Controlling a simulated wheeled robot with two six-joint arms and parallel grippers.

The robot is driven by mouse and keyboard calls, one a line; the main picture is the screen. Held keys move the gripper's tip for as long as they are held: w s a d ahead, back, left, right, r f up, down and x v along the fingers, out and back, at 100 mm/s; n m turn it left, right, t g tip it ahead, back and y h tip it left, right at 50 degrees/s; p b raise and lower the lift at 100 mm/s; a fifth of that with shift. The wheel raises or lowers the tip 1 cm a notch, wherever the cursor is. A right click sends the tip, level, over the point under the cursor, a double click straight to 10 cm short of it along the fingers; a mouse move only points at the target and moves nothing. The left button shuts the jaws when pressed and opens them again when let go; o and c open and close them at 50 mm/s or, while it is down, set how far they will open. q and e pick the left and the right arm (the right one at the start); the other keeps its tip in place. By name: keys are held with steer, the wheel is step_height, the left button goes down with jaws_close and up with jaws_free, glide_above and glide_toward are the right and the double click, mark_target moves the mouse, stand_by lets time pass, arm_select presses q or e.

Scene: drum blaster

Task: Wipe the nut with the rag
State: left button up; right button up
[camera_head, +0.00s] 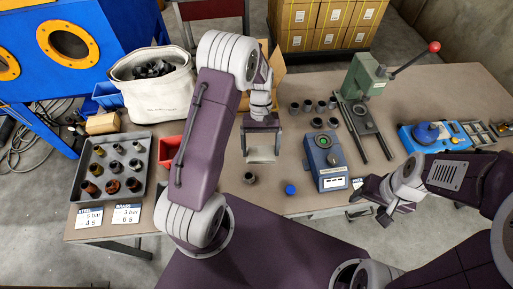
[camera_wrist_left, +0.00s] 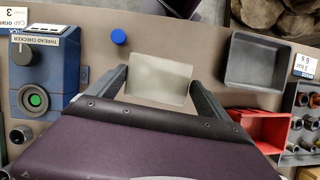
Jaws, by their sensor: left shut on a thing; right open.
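My left gripper (camera_head: 262,126) is shut on the rag (camera_head: 262,153), a flat pale beige sheet. The left wrist view shows the rag (camera_wrist_left: 160,80) spread between the two fingers, above the table. A dark grey nut (camera_head: 249,178) stands on the table just in front of the rag in the head view, and they look apart there. The nut is not visible in the left wrist view, probably behind the rag. My right gripper (camera_head: 386,206) is open and empty at the table's front edge, right of the thread checker.
A blue cap (camera_head: 290,189) lies right of the nut. The blue thread checker (camera_head: 326,161) stands beyond it, with several dark nuts behind. A red bin (camera_head: 170,150) and a grey parts tray (camera_head: 147,155) are left. An empty grey tray (camera_wrist_left: 232,80) shows in the wrist view.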

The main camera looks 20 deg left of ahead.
mark_target(251, 180)
arm_select(q)
steer(key=s+a+f+n+b, duration=0.1)
steer(key=f+b, duration=0.1)
steer(key=f, duration=0.1)
steer(key=s+a+f+n+b, duration=0.1)
steer(key=f+b, duration=0.2)
steer(key=f, duration=0.1)
steer(key=s+a+f+n+t+h+b, duration=0.1)
steer(key=s+f+n+b, duration=0.1)
steer(key=f, duration=0.2)
steer(key=shift+a+f, duration=0.15)
steer(key=shift+a, duration=0.05)
steer(key=shift+f+b, duration=0.35)
steer(key=shift+b, duration=0.05)
stand_by(0.3)
